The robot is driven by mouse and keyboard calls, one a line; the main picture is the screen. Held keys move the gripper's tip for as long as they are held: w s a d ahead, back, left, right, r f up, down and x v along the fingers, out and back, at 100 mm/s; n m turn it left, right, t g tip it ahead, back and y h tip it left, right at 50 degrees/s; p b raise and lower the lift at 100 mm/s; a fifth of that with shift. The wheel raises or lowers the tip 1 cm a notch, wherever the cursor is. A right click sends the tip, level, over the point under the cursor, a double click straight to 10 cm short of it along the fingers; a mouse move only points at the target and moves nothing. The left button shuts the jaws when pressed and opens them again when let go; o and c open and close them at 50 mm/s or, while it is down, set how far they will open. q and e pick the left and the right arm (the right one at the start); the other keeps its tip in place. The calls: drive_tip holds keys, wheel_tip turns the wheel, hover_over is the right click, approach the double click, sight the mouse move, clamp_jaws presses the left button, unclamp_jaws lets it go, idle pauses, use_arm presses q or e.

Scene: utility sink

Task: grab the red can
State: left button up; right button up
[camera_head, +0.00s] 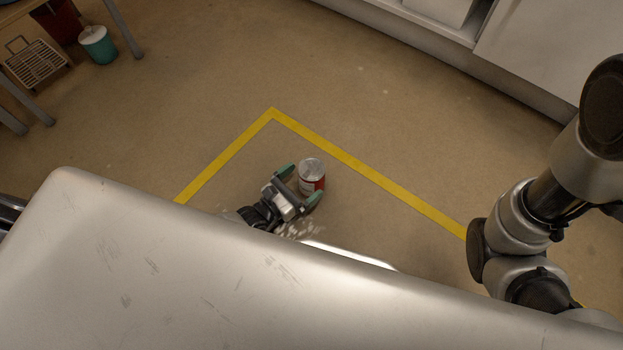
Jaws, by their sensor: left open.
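The red can (312,177) stands upright on the floor inside the corner of a yellow line. It has a silver top and a red and white label. My left gripper (301,184) is low by the floor, open, with green-tipped fingers. The can is at the mouth of the fingers, one finger at its upper left and one at its lower right. I cannot tell whether either finger touches it. The rest of the left arm is mostly hidden behind my pale body. My right arm comes in at the right; its gripper is out of view.
A yellow floor line (350,164) runs around the can's spot. A teal bin (98,45), a wire rack (36,63) and table legs stand at the upper left. White cabinets (550,45) line the upper right. The floor between is clear.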

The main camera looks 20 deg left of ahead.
sight(311, 176)
use_arm(q)
drive_tip(key=b+x, duration=0.1)
drive_tip(key=x, duration=0.2)
drive_tip(key=shift+w+d, duration=0.1)
drive_tip(key=shift+c, duration=0.5)
drive_tip(key=c, duration=0.9)
drive_tip(key=shift+r, duration=0.1)
